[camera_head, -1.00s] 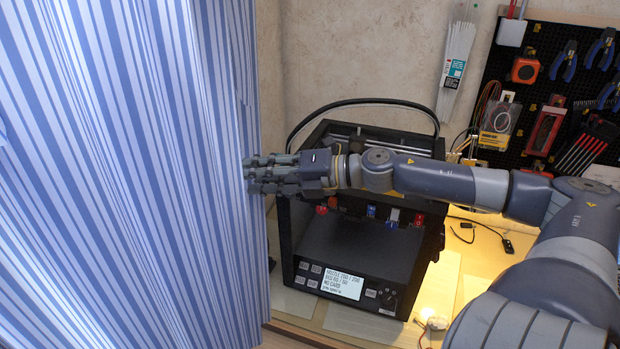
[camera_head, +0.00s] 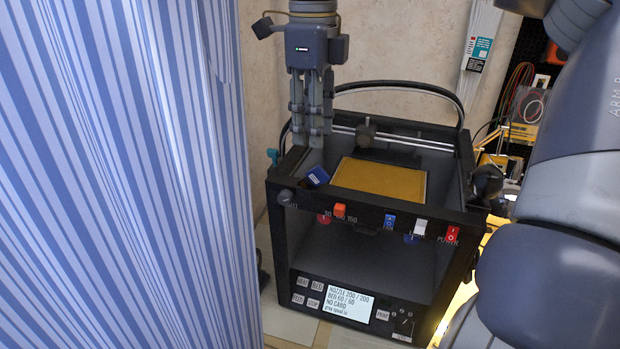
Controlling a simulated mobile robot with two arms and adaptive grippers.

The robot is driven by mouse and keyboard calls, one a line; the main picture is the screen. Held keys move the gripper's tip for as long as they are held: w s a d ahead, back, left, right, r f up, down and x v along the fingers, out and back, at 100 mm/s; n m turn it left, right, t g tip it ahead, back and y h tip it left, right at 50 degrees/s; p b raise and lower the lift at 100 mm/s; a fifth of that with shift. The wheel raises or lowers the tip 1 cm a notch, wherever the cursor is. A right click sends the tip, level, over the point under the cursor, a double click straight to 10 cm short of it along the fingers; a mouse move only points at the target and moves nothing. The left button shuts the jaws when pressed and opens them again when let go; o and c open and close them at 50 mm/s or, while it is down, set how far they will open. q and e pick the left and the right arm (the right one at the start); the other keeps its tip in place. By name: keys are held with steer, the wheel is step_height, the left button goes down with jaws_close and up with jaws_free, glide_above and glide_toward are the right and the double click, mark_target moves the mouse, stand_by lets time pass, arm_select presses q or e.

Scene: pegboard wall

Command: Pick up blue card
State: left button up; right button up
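A small blue card (camera_head: 317,176) with a pale label lies tilted at the front left top of the black 3D printer (camera_head: 455,200). My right gripper (camera_head: 310,142) points down just above and behind the card, over the printer's left top edge. Its fingers look close together. The card shows below the fingertips, and I see no grip on it. Whether the fingers are parted is not clear from this angle. My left gripper is not in view.
A striped blue curtain (camera_head: 120,170) fills the left side, close to the printer. The printer has an amber bed (camera_head: 380,180), several front switches and a lit screen (camera_head: 348,303) reading "NO CARD". My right arm covers the right side. A pegboard stands behind.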

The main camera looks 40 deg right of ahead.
mark_target(311, 170)
step_height(311, 170, down, 4)
steer(key=shift+s+r, duration=0.1)
steer(key=shift+r, duration=0.1)
steer(key=shift+a+f+p, duration=0.1)
steer(key=shift+f+p, duration=0.4)
steer(key=shift+f, duration=0.15)
steer(key=f, duration=0.1)
steer(key=f+p, duration=0.1)
steer(key=f, duration=0.1)
steer(key=shift+a+f, duration=0.2)
steer(key=shift+f, duration=0.35)
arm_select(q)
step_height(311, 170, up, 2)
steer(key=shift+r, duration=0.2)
arm_select(e)
steer(key=shift+d+f, duration=0.1)
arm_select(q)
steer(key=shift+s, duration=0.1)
arm_select(e)
jaws_close()
